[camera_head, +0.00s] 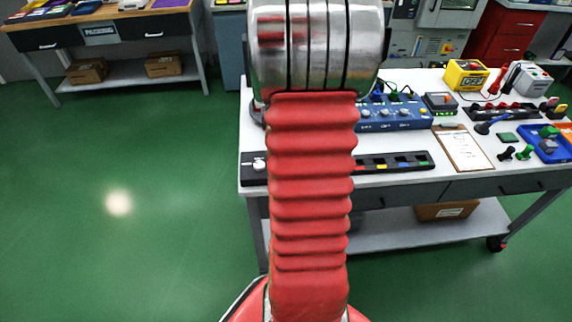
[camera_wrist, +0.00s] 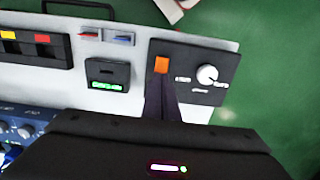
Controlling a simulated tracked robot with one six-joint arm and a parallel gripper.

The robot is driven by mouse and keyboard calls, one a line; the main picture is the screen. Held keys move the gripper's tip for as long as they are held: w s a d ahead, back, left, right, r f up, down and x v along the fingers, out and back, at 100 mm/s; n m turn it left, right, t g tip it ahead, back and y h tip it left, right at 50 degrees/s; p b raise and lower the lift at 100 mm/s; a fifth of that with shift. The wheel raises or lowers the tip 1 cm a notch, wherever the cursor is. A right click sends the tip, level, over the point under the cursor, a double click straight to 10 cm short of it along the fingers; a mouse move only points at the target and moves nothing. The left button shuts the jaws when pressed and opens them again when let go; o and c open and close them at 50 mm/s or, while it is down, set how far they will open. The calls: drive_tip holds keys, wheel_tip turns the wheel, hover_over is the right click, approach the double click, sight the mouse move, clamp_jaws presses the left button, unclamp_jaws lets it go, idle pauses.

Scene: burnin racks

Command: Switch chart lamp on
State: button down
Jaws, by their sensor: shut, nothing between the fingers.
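A dark switch panel (camera_wrist: 222,62) with a round white knob (camera_wrist: 207,75) lies on the pale bench top near its edge. Small labels sit on both sides of the knob and below it, too blurred to read. The panel and knob (camera_head: 259,164) also show in the head view, left of my arm. My gripper (camera_wrist: 162,80) is shut and empty. Its dark fingers reach over the panel's left part, left of the knob and apart from it. An orange square sits at the finger ends; I cannot tell if it belongs to them or the panel. My arm hides the gripper in the head view.
A small black device (camera_wrist: 107,73) with a green display lies left of the panel. A black strip with colored blocks (camera_wrist: 30,45) and a blue unit (camera_wrist: 18,135) are further left. A clipboard (camera_head: 462,148) lies on the bench. Green floor left of the bench is clear.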

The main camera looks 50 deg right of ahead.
drive_tip(key=shift+f, duration=0.7)
idle(0.6)
drive_tip(key=shift+r, duration=0.15)
wheel_tip(320, 180, up, 7)
idle(1.1)
idle(0.5)
